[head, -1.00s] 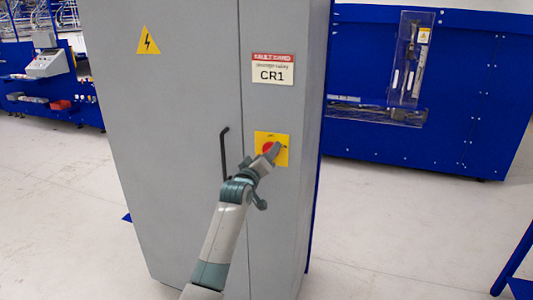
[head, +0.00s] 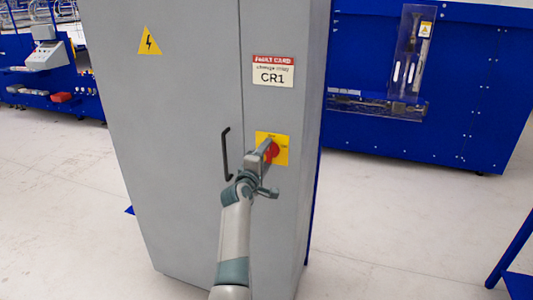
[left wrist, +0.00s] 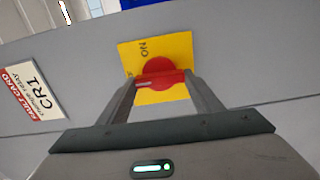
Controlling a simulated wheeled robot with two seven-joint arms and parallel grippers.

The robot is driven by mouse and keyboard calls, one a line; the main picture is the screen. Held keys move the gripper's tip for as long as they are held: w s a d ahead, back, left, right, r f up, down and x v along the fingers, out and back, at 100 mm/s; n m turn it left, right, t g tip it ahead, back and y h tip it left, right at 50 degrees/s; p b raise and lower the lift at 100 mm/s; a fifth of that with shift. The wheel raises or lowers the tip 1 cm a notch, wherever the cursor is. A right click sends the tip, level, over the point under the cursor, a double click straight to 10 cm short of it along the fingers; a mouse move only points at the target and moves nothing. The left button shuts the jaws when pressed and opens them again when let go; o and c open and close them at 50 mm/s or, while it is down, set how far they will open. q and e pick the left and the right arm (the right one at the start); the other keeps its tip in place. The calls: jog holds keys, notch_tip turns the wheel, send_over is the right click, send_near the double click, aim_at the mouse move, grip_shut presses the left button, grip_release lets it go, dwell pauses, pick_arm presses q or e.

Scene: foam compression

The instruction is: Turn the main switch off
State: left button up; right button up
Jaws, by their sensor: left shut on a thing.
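The main switch is a red rotary knob (head: 273,150) on a yellow plate (head: 284,138) on the grey cabinet's front. In the left wrist view the red knob (left wrist: 160,70) has a bar handle with a white mark. The handle lies lengthwise towards the CR1 sign, which is upward on the cabinet, and not towards the ON label (left wrist: 144,47). My left gripper (head: 267,149) is shut on the handle, with one finger at each end in the left wrist view (left wrist: 160,80). The fingers partly hide the plate. My right gripper is not in view.
The grey cabinet (head: 180,150) has a black door handle (head: 225,153) close to the left of my left arm. The CR1 fault card sign (head: 273,71) is above the switch. A blue panel (head: 470,90) stands behind on the right. Pale floor (head: 400,220) is open there.

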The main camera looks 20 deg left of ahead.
pick_arm(q)
jog(key=shift+f, duration=0.1)
dwell(0.4)
jog(key=o, duration=1.1)
jog(key=shift+c, duration=0.2)
jog(key=shift+s, duration=0.15)
jog(key=s+p, duration=0.8)
jog(key=s, duration=0.9)
jog(key=shift+a+p, duration=0.3)
